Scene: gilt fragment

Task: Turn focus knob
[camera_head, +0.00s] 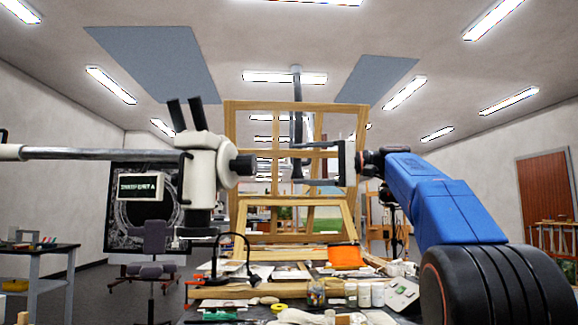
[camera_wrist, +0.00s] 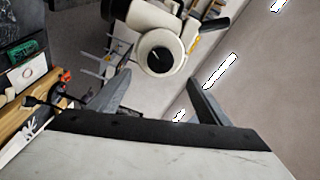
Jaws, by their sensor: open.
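The focus knob (camera_head: 245,165) is a black cylinder on the right side of a white microscope head (camera_head: 207,165). In the wrist view the knob (camera_wrist: 160,54) shows end-on as a black disc with a short white mark, set in a white round housing (camera_wrist: 143,42). My gripper (camera_head: 299,164) is open and empty to the right of the knob, with its fingers pointing at it and a gap between. In the wrist view my gripper (camera_wrist: 158,77) has one finger on each side, and the knob lies beyond the fingertips, roughly centred between them.
The microscope hangs on a horizontal grey arm (camera_head: 95,154) from the left. A wooden easel frame (camera_head: 232,130) stands behind the gripper. Below is a cluttered table with jars (camera_head: 364,295), an orange item (camera_head: 346,257) and a black lamp (camera_head: 247,245).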

